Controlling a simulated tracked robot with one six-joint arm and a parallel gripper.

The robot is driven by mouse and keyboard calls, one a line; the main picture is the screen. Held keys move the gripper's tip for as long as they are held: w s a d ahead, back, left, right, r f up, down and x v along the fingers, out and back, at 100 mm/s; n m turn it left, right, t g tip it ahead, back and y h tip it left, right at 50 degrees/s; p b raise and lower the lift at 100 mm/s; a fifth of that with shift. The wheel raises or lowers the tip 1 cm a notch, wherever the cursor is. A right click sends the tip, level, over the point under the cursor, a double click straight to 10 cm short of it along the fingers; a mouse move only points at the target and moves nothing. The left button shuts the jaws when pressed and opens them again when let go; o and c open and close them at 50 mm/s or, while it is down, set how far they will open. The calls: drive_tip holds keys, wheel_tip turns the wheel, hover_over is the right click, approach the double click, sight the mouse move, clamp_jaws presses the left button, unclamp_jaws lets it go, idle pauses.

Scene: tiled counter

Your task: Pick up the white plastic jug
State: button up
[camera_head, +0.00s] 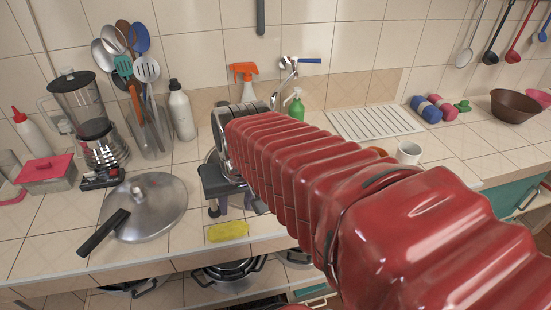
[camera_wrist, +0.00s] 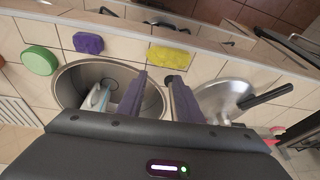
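A white object that looks like the jug (camera_wrist: 94,99) is inside a round steel basin (camera_wrist: 67,77) in the wrist view, at the left of my gripper. Part of it is hidden by my gripper's body, so its full shape does not show. My gripper (camera_wrist: 157,82) is open, its two purple-grey fingers apart with nothing between them. The left finger overlaps the basin's right side in the picture. In the head view my gripper (camera_head: 234,206) points down above the counter, behind the yellow sponge (camera_head: 228,231).
A steel lid (camera_head: 160,205) with a black handle lies left of my gripper. A blender (camera_head: 92,120), a utensil holder (camera_head: 147,135) and a white bottle (camera_head: 182,112) stand behind. A faucet (camera_head: 286,75) and green soap bottle (camera_head: 296,108) are at the back. A white mug (camera_head: 409,153) is at right.

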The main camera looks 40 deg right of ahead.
drive_tip(key=w+d+f+m+y, duration=0.1)
drive_tip(key=w+d+f+m, duration=0.1)
drive_tip(key=d+m, duration=0.6)
drive_tip(key=w+d+f+m, duration=0.3)
drive_tip(key=d+m, duration=0.6)
drive_tip(key=d, duration=0.3)
drive_tip(key=w+d+f+m+y, duration=0.1)
drive_tip(key=w+d+f+m, duration=0.1)
drive_tip(key=d+m, duration=0.7)
drive_tip(key=shift+w+d+f+t+y, duration=0.25)
drive_tip(key=shift+w+d, duration=0.3)
drive_tip(key=shift+d, duration=0.55)
drive_tip(key=x, duration=0.8)
drive_tip(key=shift+f, duration=0.25)
drive_tip(key=shift+w+a+f, duration=0.1)
drive_tip(key=shift+w, duration=0.05)
